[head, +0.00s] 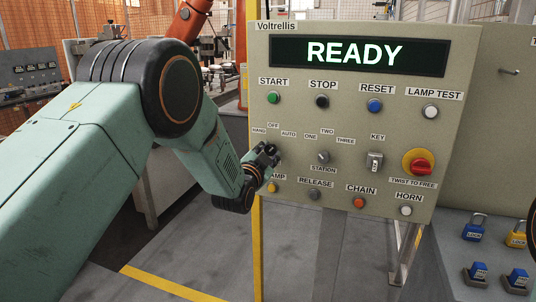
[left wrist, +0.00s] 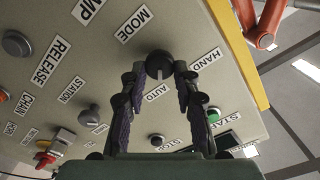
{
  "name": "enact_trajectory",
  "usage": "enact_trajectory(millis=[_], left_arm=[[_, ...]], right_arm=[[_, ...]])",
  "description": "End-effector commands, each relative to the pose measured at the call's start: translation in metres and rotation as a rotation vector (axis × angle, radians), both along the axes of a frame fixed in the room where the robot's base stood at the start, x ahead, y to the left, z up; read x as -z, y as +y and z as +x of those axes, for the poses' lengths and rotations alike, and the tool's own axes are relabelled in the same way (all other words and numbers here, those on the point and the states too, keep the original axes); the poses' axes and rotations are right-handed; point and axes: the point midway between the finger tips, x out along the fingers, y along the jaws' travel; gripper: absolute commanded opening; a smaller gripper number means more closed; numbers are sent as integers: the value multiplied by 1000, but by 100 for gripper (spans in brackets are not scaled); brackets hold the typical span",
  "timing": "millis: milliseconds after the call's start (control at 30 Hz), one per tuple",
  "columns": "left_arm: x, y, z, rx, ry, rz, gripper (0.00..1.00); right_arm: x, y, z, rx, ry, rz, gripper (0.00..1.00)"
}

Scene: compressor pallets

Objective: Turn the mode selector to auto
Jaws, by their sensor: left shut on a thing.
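The mode selector is a dark round knob (left wrist: 160,64) on the beige control panel (head: 350,230). In the left wrist view it sits between the fingertips of my left gripper (left wrist: 160,72), with the MODE, HAND and AUTO labels around it. My left gripper (head: 270,153) is shut on the knob and hides most of it in the head view. The HAND, OFF and AUTO (head: 289,134) labels show just above the gripper. I cannot tell which label the knob points to. My right gripper is not seen.
The display (head: 358,54) reads READY. The station selector (head: 323,158), key switch (head: 375,162) and red emergency stop (head: 421,165) are to the right. The lamp button (head: 272,187) is just below my gripper. Padlocks (head: 474,227) lie at the lower right.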

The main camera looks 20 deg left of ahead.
Motion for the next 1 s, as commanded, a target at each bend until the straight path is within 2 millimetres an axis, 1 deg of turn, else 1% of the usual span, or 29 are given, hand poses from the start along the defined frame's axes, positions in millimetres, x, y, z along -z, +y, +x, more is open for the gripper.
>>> enact_trajectory(millis=[300,767,800,1000], left_arm=[[0,1,0,-4,-3,98,0],[-1,2,1,-6,-5,112,0],[-1,2,1,-6,-5,112,31],[-1,1,0,-5,-5,112,48]], right_arm=[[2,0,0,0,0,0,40],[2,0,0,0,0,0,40],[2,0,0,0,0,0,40],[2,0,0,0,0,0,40]])
